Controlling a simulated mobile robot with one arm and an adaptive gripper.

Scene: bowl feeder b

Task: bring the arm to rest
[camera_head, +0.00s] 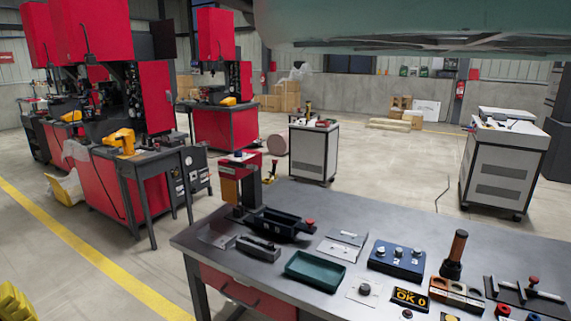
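My gripper is not in view, and I cannot tell its pose or whether it holds anything. No arm link shows that I can be sure of. A large pale green rounded shape (400,18) cuts across the top right, close to the camera; I cannot tell what it is.
A grey workbench (225,262) spans the lower right. On it are a red press (240,180), black tray (280,222), green tray (315,270), blue button box (397,259) and "OK 0" display (410,297). Red machines (150,95) stand left. Open floor (370,165) lies behind.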

